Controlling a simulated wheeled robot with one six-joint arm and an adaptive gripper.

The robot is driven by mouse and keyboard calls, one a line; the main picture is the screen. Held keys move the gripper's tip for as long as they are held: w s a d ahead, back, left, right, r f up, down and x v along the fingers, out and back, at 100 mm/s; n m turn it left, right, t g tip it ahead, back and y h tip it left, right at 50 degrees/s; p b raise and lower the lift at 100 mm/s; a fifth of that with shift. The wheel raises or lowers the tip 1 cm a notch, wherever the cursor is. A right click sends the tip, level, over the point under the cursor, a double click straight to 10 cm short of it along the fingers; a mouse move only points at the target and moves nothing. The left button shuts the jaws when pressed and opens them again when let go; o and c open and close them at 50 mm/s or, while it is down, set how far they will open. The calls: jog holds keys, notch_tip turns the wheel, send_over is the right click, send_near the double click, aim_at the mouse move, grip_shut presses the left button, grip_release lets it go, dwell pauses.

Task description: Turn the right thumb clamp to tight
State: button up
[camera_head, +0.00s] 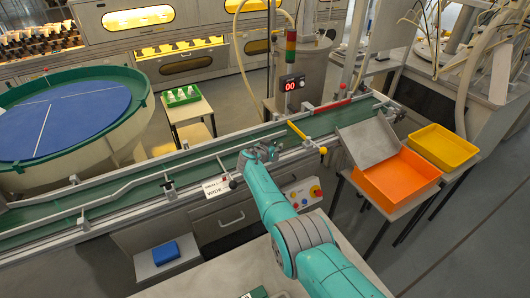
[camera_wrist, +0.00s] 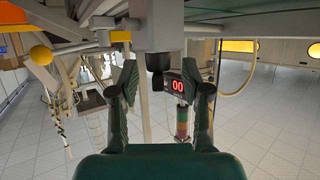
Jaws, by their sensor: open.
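In the wrist view, which looks upside down, a black knob (camera_wrist: 158,62), apparently the right thumb clamp, hangs from a grey block (camera_wrist: 158,25) on the conveyor side. My gripper (camera_wrist: 159,82) is open, with one finger on each side of the knob. Gaps show between knob and fingers, so I see no contact. In the head view my gripper (camera_head: 262,152) is at the near rail of the conveyor and hides the knob there. Another dark knob (camera_head: 233,184) stands on the rail to the left, beside a white label card (camera_head: 216,187). I cannot tell the clamp's tightness.
A red display (camera_head: 291,85) reads 00. An orange tray (camera_head: 400,178) stands at right.

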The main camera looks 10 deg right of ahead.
jog(key=v, duration=1.1)
jog(key=shift+s, duration=0.2)
jog(key=shift+a+r, duration=0.1)
